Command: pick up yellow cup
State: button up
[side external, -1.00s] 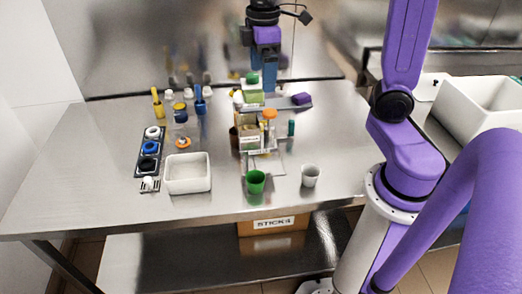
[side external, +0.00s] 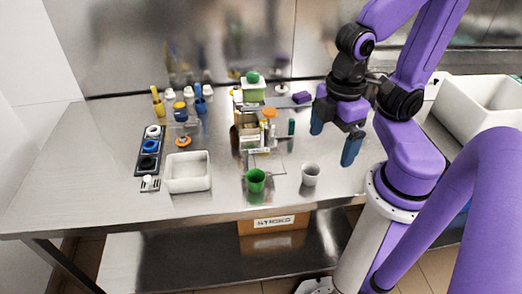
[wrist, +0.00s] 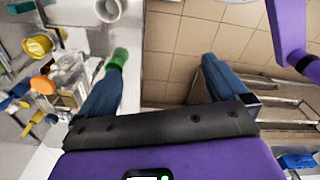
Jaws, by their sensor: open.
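A yellow cup-like thing (wrist: 37,45) lies at the left of the wrist view, among the cluttered items. In the side view only a small yellow patch (side external: 234,93) shows at the left of the rack at the back; whether it is the same thing I cannot tell. My gripper (side external: 334,138) is open and empty, above the right part of the table, well apart from the yellow thing. Its blue fingers are spread in the wrist view (wrist: 163,60), with mostly floor between them.
A green cup (side external: 255,180) and a white cup (side external: 310,175) stand near the front edge. A white bin (side external: 188,185) is left of them. A rack (side external: 248,135) with bottles stands mid-table. A purple block (side external: 301,98) lies behind. The table's left front is bare.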

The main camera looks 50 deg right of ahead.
jog(key=shift+c, duration=1.3)
jog(key=shift+r, duration=0.1)
